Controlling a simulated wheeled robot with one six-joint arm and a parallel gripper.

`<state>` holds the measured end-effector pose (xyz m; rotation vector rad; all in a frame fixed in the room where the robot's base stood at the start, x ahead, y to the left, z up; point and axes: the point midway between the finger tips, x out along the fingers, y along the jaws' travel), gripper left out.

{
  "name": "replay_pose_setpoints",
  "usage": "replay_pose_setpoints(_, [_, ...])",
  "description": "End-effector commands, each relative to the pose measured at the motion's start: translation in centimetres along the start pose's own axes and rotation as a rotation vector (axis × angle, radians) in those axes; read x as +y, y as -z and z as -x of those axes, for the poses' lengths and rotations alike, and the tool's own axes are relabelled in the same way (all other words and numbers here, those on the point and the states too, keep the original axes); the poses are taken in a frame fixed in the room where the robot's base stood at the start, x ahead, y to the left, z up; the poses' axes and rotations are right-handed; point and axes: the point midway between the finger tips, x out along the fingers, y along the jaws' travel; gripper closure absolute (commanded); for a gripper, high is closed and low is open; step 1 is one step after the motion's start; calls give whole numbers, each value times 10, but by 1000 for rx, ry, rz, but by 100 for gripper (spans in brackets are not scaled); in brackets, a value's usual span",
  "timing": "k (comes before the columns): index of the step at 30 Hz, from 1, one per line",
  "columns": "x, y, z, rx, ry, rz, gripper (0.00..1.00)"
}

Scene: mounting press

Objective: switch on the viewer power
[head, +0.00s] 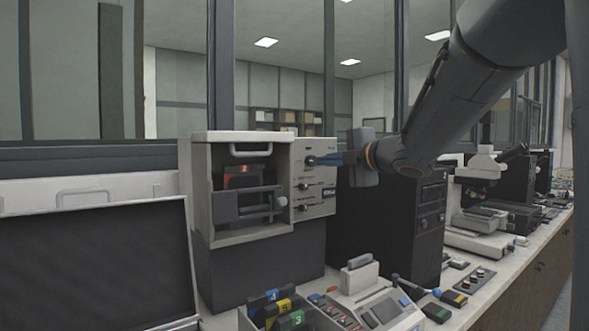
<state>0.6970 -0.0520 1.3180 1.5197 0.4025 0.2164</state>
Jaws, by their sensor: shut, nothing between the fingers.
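A cream cabinet (198,185) with a framed front window and a handle stands on a dark base, left of centre. A light control panel (325,208) with several dark knobs is on its right side. The top knob (309,160) is at the tip of my gripper (322,159). My gripper is shut and empty, with its bluish fingers pointing left at this knob. I cannot tell whether they touch it. No power label is readable, so I cannot tell which control is the viewer power.
A dark monitor (95,265) stands at the left. A black unit (388,235) stands right of the cabinet, under my arm. Coloured numbered blocks (283,308) and a button console (375,305) lie in front. A microscope (484,190) stands farther right on the bench.

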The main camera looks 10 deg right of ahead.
Motion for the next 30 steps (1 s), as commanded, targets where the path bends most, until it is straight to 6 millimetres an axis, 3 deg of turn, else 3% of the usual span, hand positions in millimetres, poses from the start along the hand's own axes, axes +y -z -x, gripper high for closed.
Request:
replay_pose_setpoints(8, [0, -1, 0, -2, 1, -1, 100])
replay_pose_setpoints(13, [0, -1, -10, 0, 2, -3, 100])
replay_pose_setpoints(30, [0, -1, -113, -1, 2, -4, 100])
